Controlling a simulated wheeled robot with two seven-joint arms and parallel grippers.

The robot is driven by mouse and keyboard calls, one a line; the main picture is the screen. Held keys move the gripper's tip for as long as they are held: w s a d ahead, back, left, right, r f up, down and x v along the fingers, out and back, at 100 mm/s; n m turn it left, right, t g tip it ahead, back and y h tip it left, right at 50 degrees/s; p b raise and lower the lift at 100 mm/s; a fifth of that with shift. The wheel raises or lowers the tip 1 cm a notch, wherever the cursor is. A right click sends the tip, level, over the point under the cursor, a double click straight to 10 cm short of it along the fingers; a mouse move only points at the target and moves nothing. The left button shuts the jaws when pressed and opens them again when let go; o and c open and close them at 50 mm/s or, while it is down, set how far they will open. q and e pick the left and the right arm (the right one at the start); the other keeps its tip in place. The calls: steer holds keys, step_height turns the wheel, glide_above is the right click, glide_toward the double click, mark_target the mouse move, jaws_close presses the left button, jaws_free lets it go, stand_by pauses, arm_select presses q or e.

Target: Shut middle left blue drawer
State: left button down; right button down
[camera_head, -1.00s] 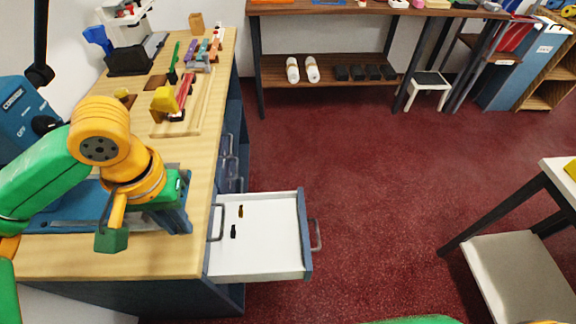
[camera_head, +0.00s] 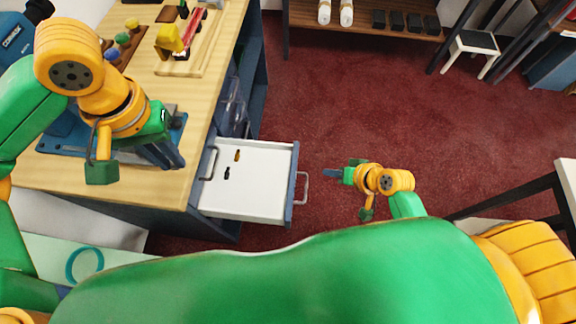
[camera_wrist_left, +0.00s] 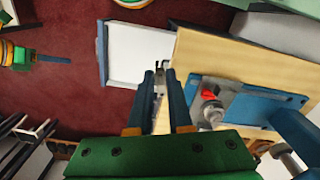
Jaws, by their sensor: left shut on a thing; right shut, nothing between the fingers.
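The open drawer (camera_head: 262,194) has a blue front and a white tray, and it sticks out from the bench over the floor. Its grey front handle (camera_head: 302,188) faces right. In the left wrist view the tray (camera_wrist_left: 140,50) also shows open. My right gripper (camera_head: 331,173) is shut and empty, a short gap right of the handle, fingertips pointing at it. It also shows in the left wrist view (camera_wrist_left: 55,59). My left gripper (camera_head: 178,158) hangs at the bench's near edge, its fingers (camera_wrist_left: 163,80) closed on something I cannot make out.
Another grey handle (camera_head: 208,163) sits at the bench side, above the open drawer. Two small dark and yellow items lie in the tray. The wooden bench top (camera_head: 200,100) carries a blue plate (camera_wrist_left: 245,103) and toys. Red carpet (camera_head: 350,110) right of the drawer is clear.

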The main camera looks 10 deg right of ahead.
steer(key=w+a+f, duration=0.2)
steer(key=a+f, duration=0.1)
steer(key=w+a+f, duration=0.2)
steer(key=shift+a+b, duration=0.25)
steer(key=shift+b, duration=0.05)
steer(key=shift+w+a, duration=0.1)
steer(key=shift+a, duration=0.25)
steer(key=shift+w+f, duration=0.1)
